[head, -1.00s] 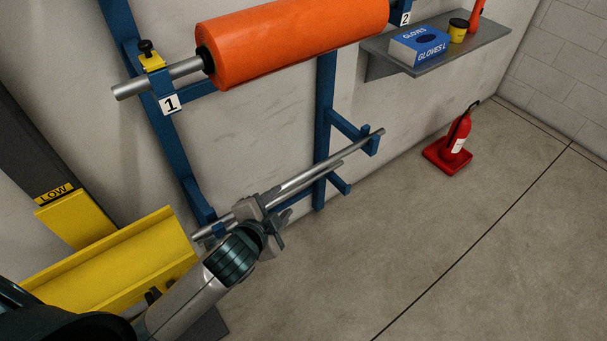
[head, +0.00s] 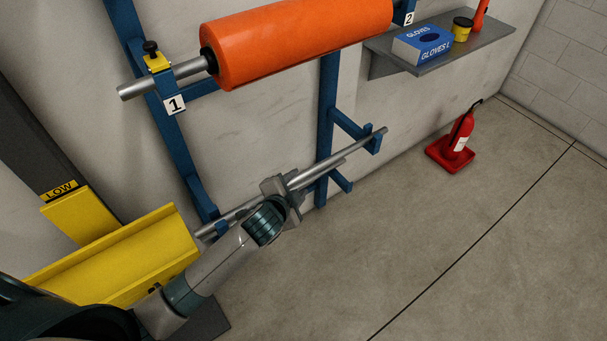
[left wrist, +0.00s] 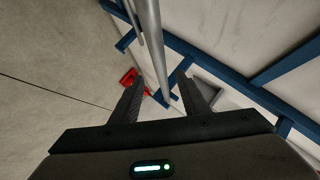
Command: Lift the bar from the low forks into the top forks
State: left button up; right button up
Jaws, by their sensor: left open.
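A long grey metal bar (head: 345,154) lies slanted across the lower part of the blue wall rack, near the blue fork at right (head: 372,143) and the blue bracket at left (head: 205,209). A second, shorter-looking rod shows close beside it. My left gripper (head: 285,188) is at the middle of the bar and hides part of it. In the left wrist view the bar (left wrist: 149,40) runs between the two open fingers (left wrist: 160,84); I cannot tell whether they touch it. Higher up, an orange roll (head: 300,40) sits on a shaft at the rack arms marked 1 and 2. My right gripper is not in view.
A yellow trough (head: 120,255) and a yellow block marked LOW (head: 80,215) stand at left. A shelf (head: 440,55) holds a blue glove box (head: 422,44) and a yellow tub (head: 461,30). A red extinguisher (head: 463,130) stands on the floor. The floor at right is clear.

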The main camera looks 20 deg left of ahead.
aim_at(303, 177)
pick_arm(q)
jog(key=shift+p+x, duration=0.3)
jog(key=shift+x, duration=2.45)
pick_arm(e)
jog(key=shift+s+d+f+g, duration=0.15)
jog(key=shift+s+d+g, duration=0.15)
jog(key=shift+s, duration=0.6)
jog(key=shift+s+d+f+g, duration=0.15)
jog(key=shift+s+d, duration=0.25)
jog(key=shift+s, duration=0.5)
pick_arm(q)
jog(key=shift+s+a+f, duration=0.1)
jog(key=shift+a, duration=0.05)
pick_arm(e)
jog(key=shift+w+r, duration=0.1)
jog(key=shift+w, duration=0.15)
pick_arm(q)
jog(key=c, duration=0.8)
grip_shut()
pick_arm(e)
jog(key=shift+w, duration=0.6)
